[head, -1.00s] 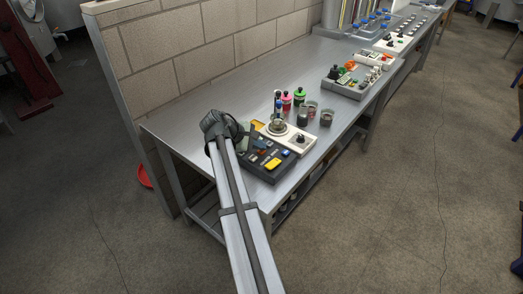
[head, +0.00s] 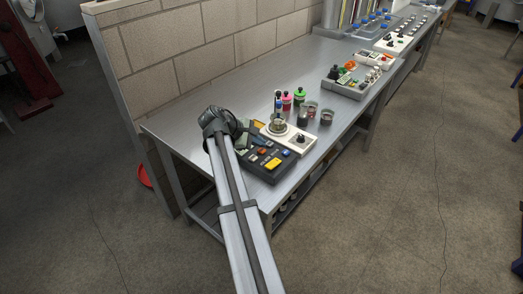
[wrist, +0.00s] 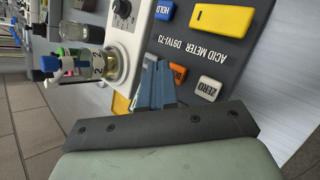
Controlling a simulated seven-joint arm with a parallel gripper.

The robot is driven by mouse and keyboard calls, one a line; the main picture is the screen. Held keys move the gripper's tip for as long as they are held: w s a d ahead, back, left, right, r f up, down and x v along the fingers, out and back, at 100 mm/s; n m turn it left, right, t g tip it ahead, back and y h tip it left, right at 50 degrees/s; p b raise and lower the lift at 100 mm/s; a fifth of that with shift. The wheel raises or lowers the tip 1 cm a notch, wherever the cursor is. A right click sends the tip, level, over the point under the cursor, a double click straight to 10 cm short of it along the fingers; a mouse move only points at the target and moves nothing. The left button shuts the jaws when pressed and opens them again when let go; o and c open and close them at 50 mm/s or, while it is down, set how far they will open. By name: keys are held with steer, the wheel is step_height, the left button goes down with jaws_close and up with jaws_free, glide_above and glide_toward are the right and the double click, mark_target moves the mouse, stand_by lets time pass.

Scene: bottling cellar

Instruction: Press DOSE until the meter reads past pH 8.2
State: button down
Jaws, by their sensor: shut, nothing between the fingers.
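The acid meter (wrist: 235,70) is a dark panel lettered ACID METER, upside down in the wrist view; it also sits at the bench's near end in the head view (head: 283,168). Its orange button (wrist: 178,73), lettered DO with the rest hidden, is beside my gripper. My gripper (wrist: 160,72) is shut and empty, its fingertips close to that button's left side; I cannot tell whether they touch it. A white ZERO button (wrist: 209,88), a blue HOLD button (wrist: 165,10) and a blank yellow block (wrist: 222,18) are also on the panel. No pH reading is legible.
A white stirrer (head: 301,139) adjoins the meter and bears a glass beaker (wrist: 112,66) marked 2. A blue-capped piece (wrist: 50,64) stands near the beaker. Several bottles and jars (head: 299,96) stand behind. A grey tray (head: 345,91) is farther along the bench.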

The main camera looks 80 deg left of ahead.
mark_target(259, 151)
steer(key=shift+r, duration=0.15)
steer(key=shift+w+r, duration=0.1)
steer(key=shift+r, duration=2.3)
